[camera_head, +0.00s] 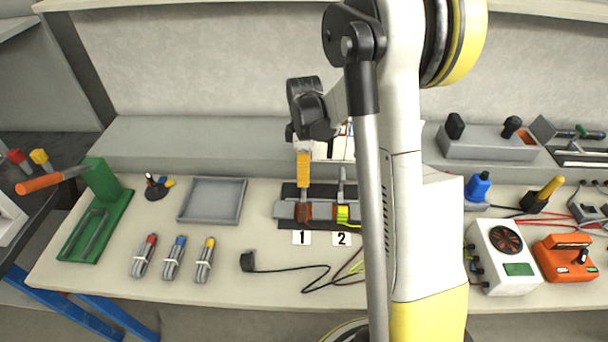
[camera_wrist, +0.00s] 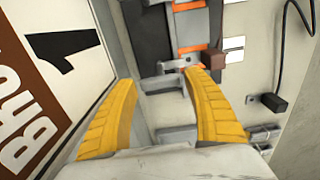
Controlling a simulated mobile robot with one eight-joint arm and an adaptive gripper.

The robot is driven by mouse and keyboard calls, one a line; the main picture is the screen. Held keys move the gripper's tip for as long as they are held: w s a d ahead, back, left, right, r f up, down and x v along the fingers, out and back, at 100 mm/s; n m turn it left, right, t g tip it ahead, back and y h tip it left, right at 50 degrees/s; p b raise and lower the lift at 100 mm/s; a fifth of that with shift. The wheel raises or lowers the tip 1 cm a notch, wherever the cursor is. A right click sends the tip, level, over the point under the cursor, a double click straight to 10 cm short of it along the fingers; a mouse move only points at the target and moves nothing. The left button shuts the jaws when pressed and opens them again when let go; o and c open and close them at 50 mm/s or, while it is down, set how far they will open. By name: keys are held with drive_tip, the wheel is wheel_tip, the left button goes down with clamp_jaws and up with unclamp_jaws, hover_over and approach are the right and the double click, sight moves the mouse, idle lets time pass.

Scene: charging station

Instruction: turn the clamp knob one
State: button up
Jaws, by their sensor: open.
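Clamp one, with its brown block (camera_head: 304,211), sits on a grey rail on a dark mat behind the number 1 label (camera_head: 301,238). My gripper (camera_head: 303,180) points down just above and behind that block. In the wrist view my gripper (camera_wrist: 158,79) has its two yellow fingers spread apart. A grey metal bracket part (camera_wrist: 163,84) shows between and beyond the fingertips. I cannot tell whether the fingers touch it, and the knob itself is not clear. Clamp two, with a yellow-green piece (camera_head: 344,214), stands just right of clamp one.
A black plug (camera_head: 247,261) with a cable lies in front. An upright grey lever (camera_head: 341,183) rises beside my gripper. My arm hides the area right of clamp two.

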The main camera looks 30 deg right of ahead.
drive_tip(key=shift+f, duration=0.15)
drive_tip(key=c, duration=0.9)
drive_tip(key=shift+m, duration=0.3)
drive_tip(key=m, duration=0.3)
drive_tip(key=shift+m, duration=0.3)
drive_tip(key=m, duration=0.4)
drive_tip(key=shift+m, duration=0.3)
drive_tip(key=m, duration=0.4)
drive_tip(key=shift+m, duration=2.5)
